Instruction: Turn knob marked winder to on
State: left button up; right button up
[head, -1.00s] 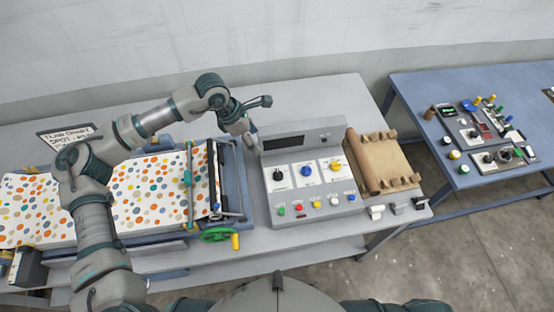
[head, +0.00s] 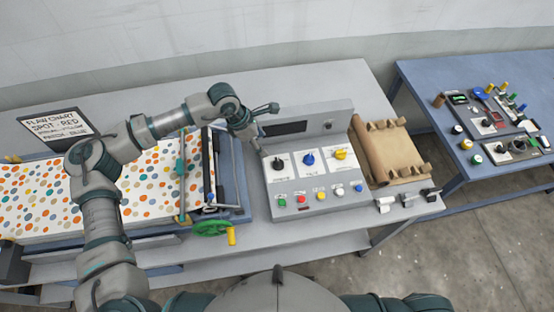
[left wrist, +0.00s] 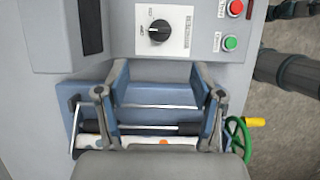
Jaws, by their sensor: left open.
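The black knob (head: 279,162) is on a white plate at the left of the grey control panel's row of three knobs. In the left wrist view the black knob (left wrist: 159,31) has a white mark pointing left, towards small print that looks like OFF; other print like ON is above it. The plate's name is too small to read surely. My left gripper (head: 268,128) is open and empty at the panel's upper left, apart from the knob. In the left wrist view its fingers (left wrist: 160,78) are spread below the knob. My right gripper is out of view.
Blue (head: 308,159) and yellow (head: 341,154) knobs stand right of the black one, with several buttons below. A dark display (head: 285,128) is above. A press with spotted sheet and green handwheel (head: 211,228) lies left; a brown roll (head: 370,155) lies right.

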aim_at(278, 161)
pick_arm(q)
jog(key=p+x, duration=0.1)
jog(key=x, duration=1.2)
jog(key=shift+w+f+p, duration=0.1)
jog(key=shift+p, duration=0.3)
jog(key=shift+a, duration=0.1)
jog(key=shift+c, duration=0.2)
jog(key=c, duration=1.1)
